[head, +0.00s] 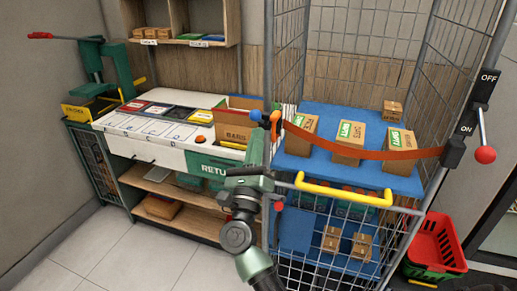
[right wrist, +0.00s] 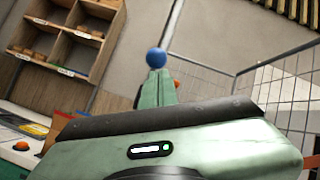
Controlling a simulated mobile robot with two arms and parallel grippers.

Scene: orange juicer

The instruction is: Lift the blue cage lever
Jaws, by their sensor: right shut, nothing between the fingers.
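The blue cage lever shows as a round blue knob (head: 256,115) at the left front post of the wire cage, beside an orange fitting (head: 275,118). In the right wrist view the blue knob (right wrist: 156,57) stands just beyond my gripper's tip. My right gripper (head: 257,137) is shut and empty, pointing up close below the knob. Whether it touches the knob I cannot tell. The green finger (right wrist: 157,90) hides the lever's shaft in the wrist view. My left gripper is not in view.
An orange strap (head: 365,153) crosses the cage front to a post with ON/OFF labels and a red-knobbed lever (head: 484,154). Boxes stand on the blue shelf (head: 392,183), above a yellow handle (head: 343,194). A returns counter (head: 120,146) is left; a red basket (head: 436,242) is right.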

